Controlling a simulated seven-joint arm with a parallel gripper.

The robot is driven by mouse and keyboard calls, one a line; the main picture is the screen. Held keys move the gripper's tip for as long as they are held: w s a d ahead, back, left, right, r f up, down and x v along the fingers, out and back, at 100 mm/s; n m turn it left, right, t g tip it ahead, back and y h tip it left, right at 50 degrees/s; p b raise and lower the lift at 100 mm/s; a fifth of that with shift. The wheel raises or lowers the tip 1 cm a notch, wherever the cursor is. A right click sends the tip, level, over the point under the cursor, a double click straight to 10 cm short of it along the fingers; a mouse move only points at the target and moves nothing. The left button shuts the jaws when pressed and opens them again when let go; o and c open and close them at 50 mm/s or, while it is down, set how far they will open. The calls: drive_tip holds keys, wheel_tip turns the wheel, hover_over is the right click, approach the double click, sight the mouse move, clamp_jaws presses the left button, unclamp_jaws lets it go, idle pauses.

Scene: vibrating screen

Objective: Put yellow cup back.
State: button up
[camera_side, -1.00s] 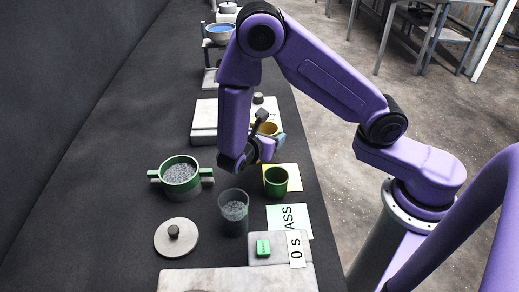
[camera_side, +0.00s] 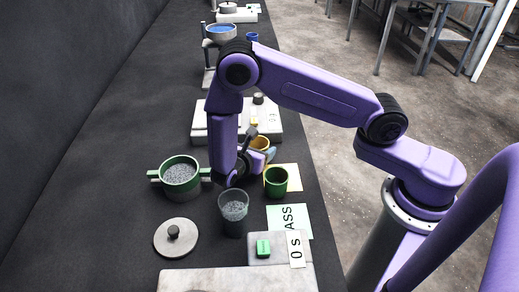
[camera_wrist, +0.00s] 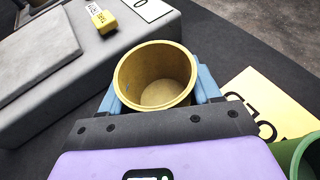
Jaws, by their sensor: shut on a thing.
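The yellow cup (camera_wrist: 155,80) is between the blue fingers of my gripper (camera_wrist: 156,92) in the wrist view. The fingers are shut on its two sides. The cup is upright and looks empty inside. In the side view the cup (camera_side: 260,143) shows partly behind my gripper (camera_side: 264,152). A yellow card with black letters (camera_wrist: 258,92) lies to the right of the cup in the wrist view. In the side view this card (camera_side: 292,171) is partly covered by a green cup (camera_side: 276,182).
A clear beaker with grey grains (camera_side: 234,212) stands in front of my gripper. A green two-handled pot (camera_side: 180,176) with grains is to the left, with a round lid (camera_side: 176,238) near it. A grey machine (camera_side: 204,122) with a yellow button (camera_wrist: 103,20) is behind.

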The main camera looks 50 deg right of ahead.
drive_tip(key=shift+f, duration=0.1)
drive_tip(key=o, duration=1.1)
drive_tip(key=shift+c, duration=0.2)
drive_tip(key=shift+r, duration=0.2)
drive_tip(key=v, duration=0.7)
drive_tip(key=shift+s+a, duration=0.15)
drive_tip(key=shift+a, duration=0.1)
drive_tip(key=shift+r, duration=0.15)
